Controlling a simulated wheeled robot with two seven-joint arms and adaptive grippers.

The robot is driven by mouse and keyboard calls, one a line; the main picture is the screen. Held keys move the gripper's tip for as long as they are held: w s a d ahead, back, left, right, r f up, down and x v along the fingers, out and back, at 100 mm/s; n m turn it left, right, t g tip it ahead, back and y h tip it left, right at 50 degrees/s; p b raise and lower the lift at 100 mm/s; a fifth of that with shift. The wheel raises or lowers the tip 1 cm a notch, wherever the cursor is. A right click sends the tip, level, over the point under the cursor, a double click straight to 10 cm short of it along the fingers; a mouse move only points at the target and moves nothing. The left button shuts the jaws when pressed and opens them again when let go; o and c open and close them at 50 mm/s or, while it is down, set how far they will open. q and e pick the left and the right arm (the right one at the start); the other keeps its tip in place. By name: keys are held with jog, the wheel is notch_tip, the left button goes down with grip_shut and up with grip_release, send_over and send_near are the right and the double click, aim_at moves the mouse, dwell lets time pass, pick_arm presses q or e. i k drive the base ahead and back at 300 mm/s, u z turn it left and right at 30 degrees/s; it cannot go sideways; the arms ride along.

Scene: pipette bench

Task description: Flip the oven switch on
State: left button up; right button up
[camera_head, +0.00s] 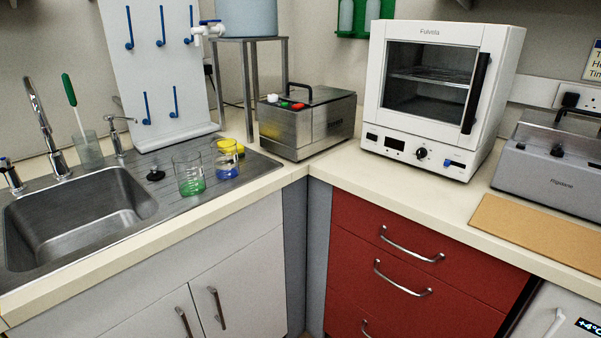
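The white oven (438,95) stands on the counter at the upper right, its glass door shut and a black vertical handle (475,93) on the door's right side. Its lower panel carries small dark displays, a black round knob (421,153) and, at the right, a blue switch (454,163). The switch is too small to tell which way it is set. Neither of my grippers shows in the head view.
A steel box with a black handle (308,125) stands left of the oven. A grey box unit (552,163) and a brown board (535,232) are to its right. The sink (80,215) and glass beakers (188,175) are at left. The counter before the oven is clear.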

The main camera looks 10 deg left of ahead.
aim_at(369, 136)
jog(key=u, duration=0.6)
jog(key=i, duration=1.45)
jog(key=z, duration=0.45)
